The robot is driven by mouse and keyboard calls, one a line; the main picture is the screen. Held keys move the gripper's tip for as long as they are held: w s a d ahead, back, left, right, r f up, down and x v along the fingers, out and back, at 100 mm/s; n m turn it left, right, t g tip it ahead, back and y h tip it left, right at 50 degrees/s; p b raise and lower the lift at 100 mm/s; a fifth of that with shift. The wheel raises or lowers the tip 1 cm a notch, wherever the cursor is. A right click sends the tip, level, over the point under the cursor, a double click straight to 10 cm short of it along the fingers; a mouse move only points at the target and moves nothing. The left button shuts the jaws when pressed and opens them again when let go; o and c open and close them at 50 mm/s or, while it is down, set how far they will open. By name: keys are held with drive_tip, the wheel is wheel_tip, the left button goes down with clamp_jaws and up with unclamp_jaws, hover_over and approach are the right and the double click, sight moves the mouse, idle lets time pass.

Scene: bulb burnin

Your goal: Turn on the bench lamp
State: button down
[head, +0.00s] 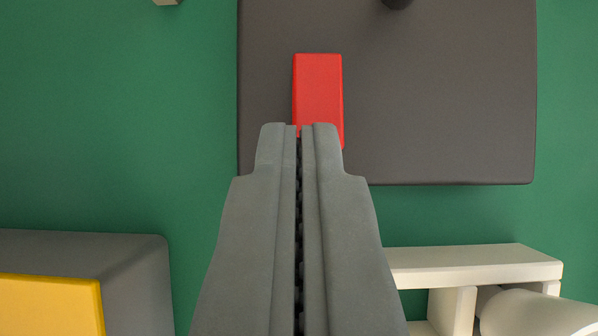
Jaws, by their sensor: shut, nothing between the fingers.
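A dark grey slab, likely the lamp's base (440,110), lies on the green surface at the top middle and right. A red block-shaped switch (318,85) stands on its left part. A dark round piece (397,3) shows at the top edge on the slab and is cut off by the frame. My gripper (300,128) is shut and empty. Its fingertips overlap the near end of the red switch in the picture; I cannot tell whether they touch it. The rest of the lamp is out of view.
A grey box with a yellow top (50,300) is at the lower left. A white rack (475,262) with a pale rounded object (535,313) is at the lower right. Green surface (120,120) is clear on the left.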

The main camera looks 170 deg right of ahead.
drive_tip(key=shift+w+f, duration=0.1)
drive_tip(key=shift+f, duration=0.05)
drive_tip(key=shift+s+f, duration=0.4)
drive_tip(key=shift+f, duration=0.35)
drive_tip(key=shift+r, duration=0.85)
